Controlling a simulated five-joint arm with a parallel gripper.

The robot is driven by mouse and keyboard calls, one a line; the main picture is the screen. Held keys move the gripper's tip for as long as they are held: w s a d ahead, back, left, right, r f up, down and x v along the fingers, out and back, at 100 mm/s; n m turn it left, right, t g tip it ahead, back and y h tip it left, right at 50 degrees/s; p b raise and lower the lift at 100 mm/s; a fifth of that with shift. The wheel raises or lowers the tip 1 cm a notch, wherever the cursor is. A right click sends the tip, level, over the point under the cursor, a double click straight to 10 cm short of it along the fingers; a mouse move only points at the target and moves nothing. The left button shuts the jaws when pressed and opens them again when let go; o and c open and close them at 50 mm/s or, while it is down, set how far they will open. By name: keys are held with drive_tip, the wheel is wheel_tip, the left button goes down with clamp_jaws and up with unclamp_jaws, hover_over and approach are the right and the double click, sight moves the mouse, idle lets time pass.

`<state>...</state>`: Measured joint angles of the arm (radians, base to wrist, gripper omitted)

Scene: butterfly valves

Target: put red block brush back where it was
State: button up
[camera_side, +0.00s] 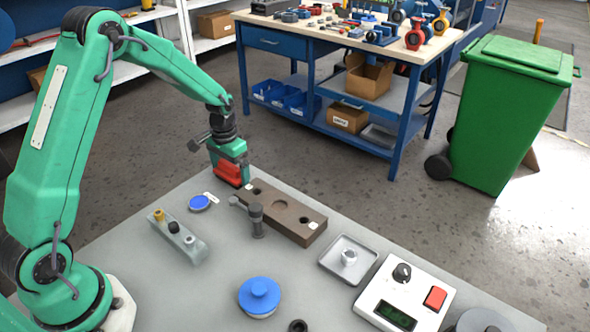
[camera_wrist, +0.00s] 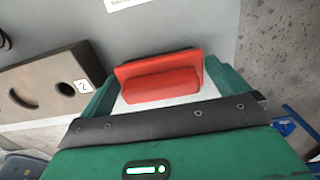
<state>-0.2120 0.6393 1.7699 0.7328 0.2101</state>
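The red block brush (camera_side: 228,173) is at my gripper (camera_side: 231,164), by the far edge of the grey table in the side view. In the wrist view the brush (camera_wrist: 160,78) lies between the two green fingers of my gripper (camera_wrist: 165,92), one at each end of it. The fingers appear closed against its ends. Whether its underside touches the table is hard to tell. A brown fixture block (camera_side: 290,212) with holes lies just right of it in the side view; in the wrist view this block (camera_wrist: 50,85) is at the left, with a "2" label.
A grey handle piece (camera_side: 256,218) stands before the fixture. A blue disc (camera_side: 199,202), a grey rack (camera_side: 180,238), a blue-topped round part (camera_side: 259,296), a metal tray (camera_side: 347,258) and a control box (camera_side: 405,293) are on the table (camera_side: 150,300). The table edge is close to my gripper.

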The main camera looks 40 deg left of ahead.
sight(229, 164)
wheel_tip(229, 164, up, 12)
drive_tip(key=shift+r, duration=0.2)
idle(0.7)
idle(0.5)
drive_tip(key=s+d+r+t, duration=0.3)
drive_tip(key=s+d+r, duration=0.3)
drive_tip(key=s+r, duration=0.4)
drive_tip(key=s+d+r+t, duration=0.1)
drive_tip(key=s+d, duration=0.3)
drive_tip(key=s, duration=1)
drive_tip(key=shift+r+t, duration=0.2)
drive_tip(key=shift+t, duration=0.6)
drive_tip(key=shift+w+r, duration=0.1)
